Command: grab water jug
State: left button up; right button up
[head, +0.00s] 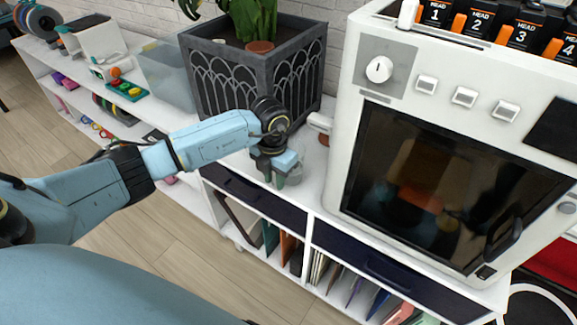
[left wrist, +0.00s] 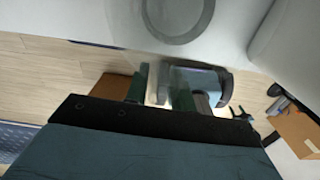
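The water jug (head: 296,170) looks like a clear, see-through vessel on the white cabinet top, between the planter and the white oven-like machine. My left gripper (head: 279,177) points down at it and hides part of it. In the left wrist view a pale round outline (left wrist: 180,14), seemingly the jug, lies at the top edge, beyond the fingers. The two dark green fingers (left wrist: 159,85) stand a little apart, with a see-through patch over the right one. I cannot tell whether they touch or grip the jug's handle. My right gripper is out of view.
The white machine (head: 350,150) stands close on the right of my gripper. A dark grey planter (head: 225,85) with a plant stands just behind it. Dark drawers (head: 255,195) and shelves are below the cabinet top. The wooden floor (head: 150,240) in front is clear.

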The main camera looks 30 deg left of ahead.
pick_arm(q)
grip_shut()
jog(key=shift+r, duration=0.1)
